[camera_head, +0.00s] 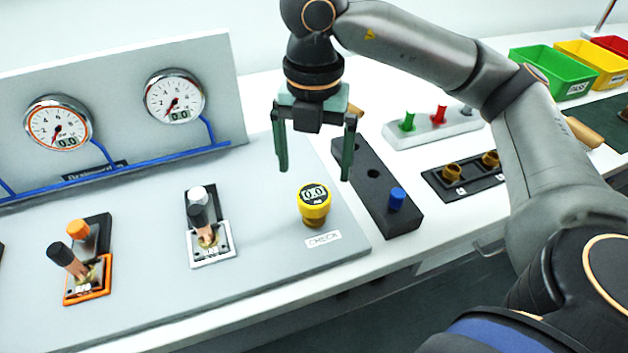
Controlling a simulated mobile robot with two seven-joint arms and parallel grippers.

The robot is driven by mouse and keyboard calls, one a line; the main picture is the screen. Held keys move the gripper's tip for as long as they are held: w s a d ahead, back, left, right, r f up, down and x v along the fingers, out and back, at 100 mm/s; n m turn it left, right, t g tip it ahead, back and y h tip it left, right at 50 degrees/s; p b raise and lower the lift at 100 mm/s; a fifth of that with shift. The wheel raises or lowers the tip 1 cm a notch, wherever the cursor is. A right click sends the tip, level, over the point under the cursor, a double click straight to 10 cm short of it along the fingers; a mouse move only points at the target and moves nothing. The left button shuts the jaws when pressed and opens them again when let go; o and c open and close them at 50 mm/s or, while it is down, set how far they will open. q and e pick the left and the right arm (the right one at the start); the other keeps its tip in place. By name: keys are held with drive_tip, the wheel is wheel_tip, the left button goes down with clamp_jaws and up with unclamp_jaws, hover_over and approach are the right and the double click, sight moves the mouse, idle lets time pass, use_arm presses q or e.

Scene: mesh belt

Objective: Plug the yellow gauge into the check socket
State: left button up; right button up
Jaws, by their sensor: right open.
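The yellow gauge (314,203) stands upright at the right end of the grey panel, its dark round face reading 0.0. It sits on a brass-coloured fitting (315,222) behind the white CHECK label (323,239); the check socket itself is hidden under it. My right gripper (313,172) points down above and slightly behind the gauge, its two dark green fingers wide apart. Nothing is between the fingers, and they look clear of the gauge. My left gripper is not in view.
A black block (375,188) with a blue plug (397,198) stands right of the panel. Behind are a white rack (432,127) with green and red pegs and a black holder (463,184) with brass fittings. Two valve stations (85,270) (208,235) and two dial gauges are left.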

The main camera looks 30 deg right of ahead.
sight(314, 194)
wheel_tip(314, 194, up, 6)
drive_tip(key=shift+p, duration=0.6)
